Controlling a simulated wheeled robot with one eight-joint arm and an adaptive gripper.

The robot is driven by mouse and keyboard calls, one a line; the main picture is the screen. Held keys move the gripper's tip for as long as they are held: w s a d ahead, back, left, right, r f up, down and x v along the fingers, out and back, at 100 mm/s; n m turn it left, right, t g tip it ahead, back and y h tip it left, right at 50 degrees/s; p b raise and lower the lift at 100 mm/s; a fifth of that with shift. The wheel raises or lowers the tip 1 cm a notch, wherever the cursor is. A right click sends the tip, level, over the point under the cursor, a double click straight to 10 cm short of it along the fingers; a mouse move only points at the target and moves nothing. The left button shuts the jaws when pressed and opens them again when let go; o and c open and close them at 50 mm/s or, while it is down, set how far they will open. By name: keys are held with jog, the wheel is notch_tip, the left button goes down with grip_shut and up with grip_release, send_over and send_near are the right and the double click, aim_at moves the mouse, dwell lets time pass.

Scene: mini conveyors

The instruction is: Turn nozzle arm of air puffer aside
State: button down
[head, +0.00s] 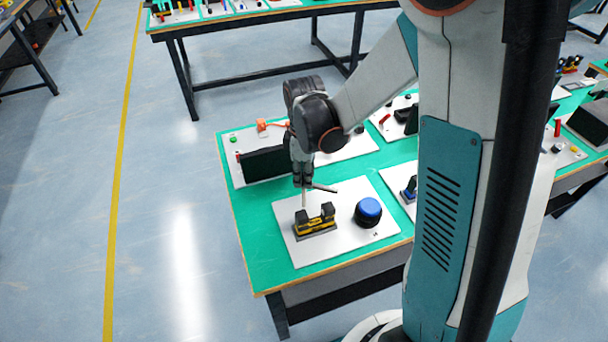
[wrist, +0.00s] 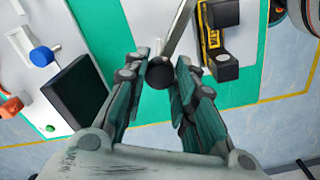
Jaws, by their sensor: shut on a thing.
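The nozzle arm of the air puffer is a thin grey bar (head: 322,188). It reaches to the right from my gripper (head: 304,184), above a white panel (head: 290,246). In the wrist view the bar (wrist: 180,30) runs up from a dark round end (wrist: 160,73), which sits between the fingertips of my gripper (wrist: 162,68). The fingers are closed on this end. A small yellow and black conveyor unit (head: 316,226) with two black blocks stands on the panel just below; part of it also shows in the wrist view (wrist: 214,42).
A black round base with a blue top (head: 368,211) stands on the panel, right of the conveyor unit. Behind my gripper, another white panel carries a black upright box (head: 265,164) and an orange part (head: 262,125). The green tabletop (head: 250,262) is bare at the front left.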

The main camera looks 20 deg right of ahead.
jog(key=n, duration=0.5)
jog(key=shift+n+b, duration=0.3)
jog(key=shift+b, duration=0.1)
dwell(0.3)
jog(key=c, duration=1.3)
grip_release()
notch_tip(320, 180, up, 12)
